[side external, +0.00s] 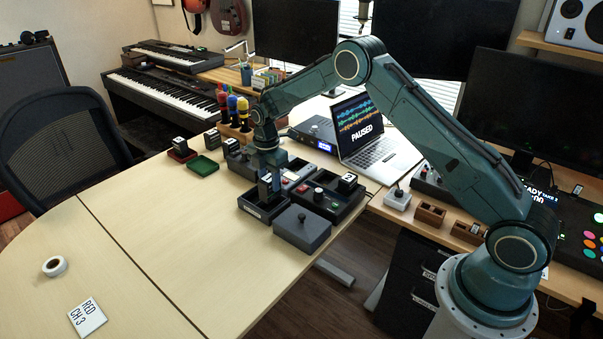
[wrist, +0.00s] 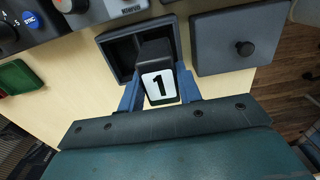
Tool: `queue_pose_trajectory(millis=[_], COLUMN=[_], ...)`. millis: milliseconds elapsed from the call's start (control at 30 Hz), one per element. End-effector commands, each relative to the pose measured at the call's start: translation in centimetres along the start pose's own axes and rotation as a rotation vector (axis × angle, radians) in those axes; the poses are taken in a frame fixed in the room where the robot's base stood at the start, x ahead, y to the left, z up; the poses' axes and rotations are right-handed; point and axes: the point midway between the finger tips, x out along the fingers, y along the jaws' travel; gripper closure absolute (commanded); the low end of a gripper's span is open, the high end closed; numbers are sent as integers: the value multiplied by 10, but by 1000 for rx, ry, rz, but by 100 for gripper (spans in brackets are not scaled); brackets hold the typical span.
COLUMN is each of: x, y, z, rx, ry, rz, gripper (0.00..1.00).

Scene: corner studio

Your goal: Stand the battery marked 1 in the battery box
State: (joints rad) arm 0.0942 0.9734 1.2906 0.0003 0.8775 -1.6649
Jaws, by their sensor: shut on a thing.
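The battery marked 1 (wrist: 158,84) is dark with a white label and a black "1". My gripper (wrist: 160,95) is shut on it, with a blue finger on each side in the wrist view. In the side view the battery (side external: 265,188) hangs upright below my gripper (side external: 268,174), over the open dark box (side external: 250,211), apparently the battery box. In the wrist view the box (wrist: 103,42) lies behind the battery, which covers its right part. I cannot tell whether the battery's lower end is inside the box or above it.
A grey lid with a knob (side external: 301,229) sits close beside the box. A green tray (side external: 203,166) and a red tray (side external: 182,155) with a block lie to the left.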

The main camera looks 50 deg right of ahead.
Motion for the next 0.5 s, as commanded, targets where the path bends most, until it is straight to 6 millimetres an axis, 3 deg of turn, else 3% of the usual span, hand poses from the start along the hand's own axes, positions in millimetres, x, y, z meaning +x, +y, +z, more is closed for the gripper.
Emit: queue_pose_trajectory(millis=[500], x=[33], y=[0], z=[0], rx=[0], ry=[0], rz=[0], gripper=[97])
